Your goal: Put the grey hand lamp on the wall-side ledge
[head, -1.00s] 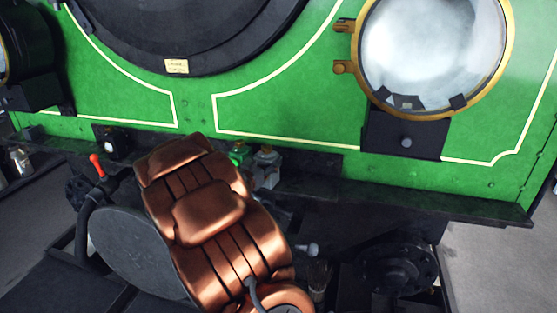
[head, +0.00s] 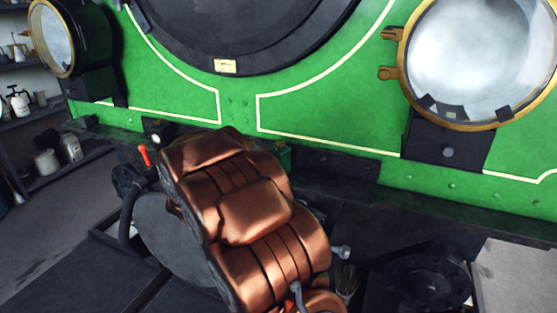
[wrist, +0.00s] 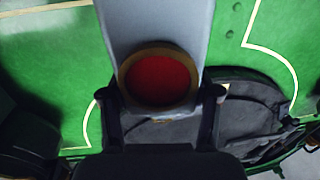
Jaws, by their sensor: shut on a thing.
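In the wrist view my gripper (wrist: 161,95) is shut on the grey hand lamp (wrist: 155,28), with one dark finger on each side. The lamp has a pale grey body and a round red lens in a brass-coloured ring. In the head view my copper-coloured arm covers the gripper and the lamp. A narrow ledge (head: 470,207) runs along the foot of the green tram front. Its middle is partly hidden behind my arm. I cannot tell which part of it is the wall-side ledge.
A big brass-rimmed headlamp (head: 478,60) stands at the right, another (head: 52,38) at the left. A red-tipped handle (head: 144,155) and a dark hose (head: 128,215) are left of my arm. Shelves with cans (head: 45,160) stand at the far left. Open floor (head: 40,245) lies at lower left.

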